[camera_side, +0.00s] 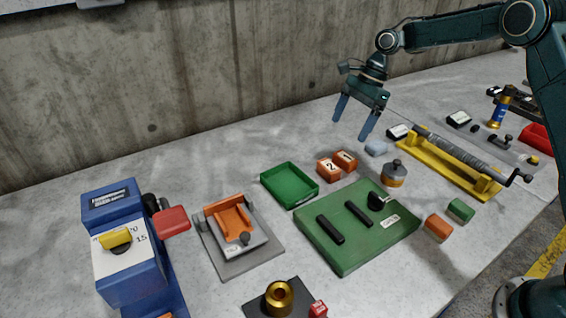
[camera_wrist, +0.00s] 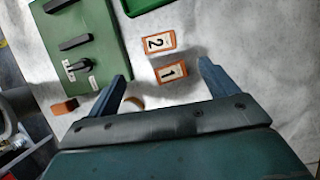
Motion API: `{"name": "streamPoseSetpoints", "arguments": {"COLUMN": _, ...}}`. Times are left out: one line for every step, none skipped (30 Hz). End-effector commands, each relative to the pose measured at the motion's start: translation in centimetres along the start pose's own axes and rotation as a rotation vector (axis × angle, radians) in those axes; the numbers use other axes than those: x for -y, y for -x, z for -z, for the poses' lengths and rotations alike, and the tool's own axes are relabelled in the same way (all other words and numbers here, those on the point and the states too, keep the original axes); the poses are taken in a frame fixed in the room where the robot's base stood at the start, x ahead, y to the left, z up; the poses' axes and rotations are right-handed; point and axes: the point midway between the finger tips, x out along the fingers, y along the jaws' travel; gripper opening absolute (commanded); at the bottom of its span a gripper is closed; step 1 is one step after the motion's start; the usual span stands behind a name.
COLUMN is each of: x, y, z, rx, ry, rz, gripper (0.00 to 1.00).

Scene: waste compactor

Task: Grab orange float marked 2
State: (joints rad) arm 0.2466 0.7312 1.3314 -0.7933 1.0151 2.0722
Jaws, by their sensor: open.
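The orange float marked 2 (camera_side: 328,168) lies on the grey table beside the green tray. The orange float marked 1 (camera_side: 346,160) lies right behind it, close alongside. In the wrist view the float marked 2 (camera_wrist: 158,42) is beyond the float marked 1 (camera_wrist: 171,72), which is nearer my fingers. My gripper (camera_side: 354,121) is open and empty, raised above the table, behind and to the right of both floats. In the wrist view my gripper (camera_wrist: 163,82) has its fingers spread wide, with the float marked 1 showing between the tips.
A green tray (camera_side: 270,180) is left of the floats, and a green panel with black handles (camera_side: 345,258) is in front. A grey-and-orange round container (camera_side: 395,174) and a yellow-framed spring device (camera_side: 440,162) stand to the right. Bare table lies behind the floats.

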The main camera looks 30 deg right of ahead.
Motion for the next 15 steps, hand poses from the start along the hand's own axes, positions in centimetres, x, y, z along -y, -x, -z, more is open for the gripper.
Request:
{"name": "streamPoseSetpoints", "arguments": {"x": -0.1, "y": -0.6, "z": -0.1, "rx": 0.001, "ry": 0.002, "rz": -0.004, "gripper": 0.85}}
{"name": "streamPoseSetpoints", "arguments": {"x": -0.1, "y": -1.0, "z": -0.1, "rx": 0.001, "ry": 0.001, "rz": -0.003, "gripper": 0.85}}
{"name": "streamPoseSetpoints", "arguments": {"x": -0.1, "y": -1.5, "z": -0.1, "rx": 0.001, "ry": 0.001, "rz": -0.003, "gripper": 0.85}}
{"name": "streamPoseSetpoints", "arguments": {"x": -0.1, "y": -1.9, "z": -0.1, "rx": 0.0, "ry": 0.002, "rz": -0.004, "gripper": 0.85}}
{"name": "streamPoseSetpoints", "arguments": {"x": -0.1, "y": -2.3, "z": 0.0, "rx": -0.001, "ry": 0.0, "rz": -0.004, "gripper": 0.85}}
{"name": "streamPoseSetpoints", "arguments": {"x": -0.1, "y": -3.0, "z": 0.0, "rx": 0.001, "ry": 0.001, "rz": -0.004, "gripper": 0.85}}
{"name": "streamPoseSetpoints", "arguments": {"x": -0.1, "y": -3.4, "z": 0.0, "rx": 0.0, "ry": 0.001, "rz": -0.005, "gripper": 0.85}}
{"name": "streamPoseSetpoints", "arguments": {"x": -0.1, "y": -3.9, "z": -0.1, "rx": 0.001, "ry": 0.001, "rz": -0.004, "gripper": 0.85}}
{"name": "streamPoseSetpoints", "arguments": {"x": -0.1, "y": -4.5, "z": -0.1, "rx": 0.0, "ry": 0.002, "rz": -0.005, "gripper": 0.85}}
{"name": "streamPoseSetpoints", "arguments": {"x": -0.1, "y": -5.0, "z": 0.0, "rx": -0.001, "ry": 0.002, "rz": -0.004, "gripper": 0.85}}
{"name": "streamPoseSetpoints", "arguments": {"x": -0.1, "y": -5.3, "z": 0.0, "rx": 0.0, "ry": 0.002, "rz": -0.003, "gripper": 0.85}}
{"name": "streamPoseSetpoints", "arguments": {"x": -0.1, "y": -5.9, "z": 0.0, "rx": 0.0, "ry": 0.001, "rz": -0.003, "gripper": 0.85}}
{"name": "streamPoseSetpoints", "arguments": {"x": -0.1, "y": -6.3, "z": 0.0, "rx": 0.0, "ry": 0.001, "rz": -0.003, "gripper": 0.85}}
{"name": "streamPoseSetpoints", "arguments": {"x": -0.1, "y": -6.6, "z": 0.0, "rx": 0.0, "ry": 0.002, "rz": -0.003, "gripper": 0.85}}
{"name": "streamPoseSetpoints", "arguments": {"x": -0.1, "y": -7.0, "z": 0.0, "rx": 0.0, "ry": 0.002, "rz": -0.003, "gripper": 0.85}}
